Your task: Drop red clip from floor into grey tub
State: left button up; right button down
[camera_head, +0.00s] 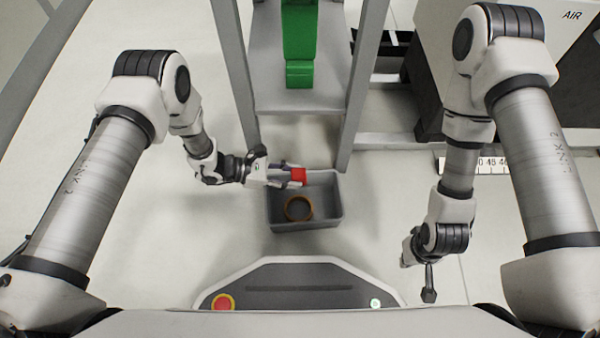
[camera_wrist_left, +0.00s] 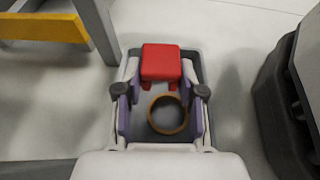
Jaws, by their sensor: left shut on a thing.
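The red clip (camera_head: 298,175) is held at the fingertips of my left gripper (camera_head: 291,174), above the back part of the grey tub (camera_head: 322,223). In the left wrist view the red clip (camera_wrist_left: 161,63) sits between the two fingers of my left gripper (camera_wrist_left: 160,92), with the grey tub (camera_wrist_left: 197,58) below it. My left gripper is shut on the clip. My right gripper (camera_head: 428,294) hangs at the right, away from the tub, pointing down; its fingers look narrow and I cannot tell whether they are open.
A brown ring (camera_head: 299,208) lies inside the tub. Behind the tub stands a grey metal frame (camera_head: 240,85) with a green part (camera_head: 299,45). A large machine cabinet (camera_head: 560,65) is at the back right. The floor left of the tub is clear.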

pick_arm(q)
notch_tip(320, 180, down, 5)
jog(key=b, duration=0.3)
jog(key=shift+b, duration=0.3)
jog(key=shift+r, duration=0.1)
jog(key=o, duration=0.9)
jog(key=v, duration=1.2)
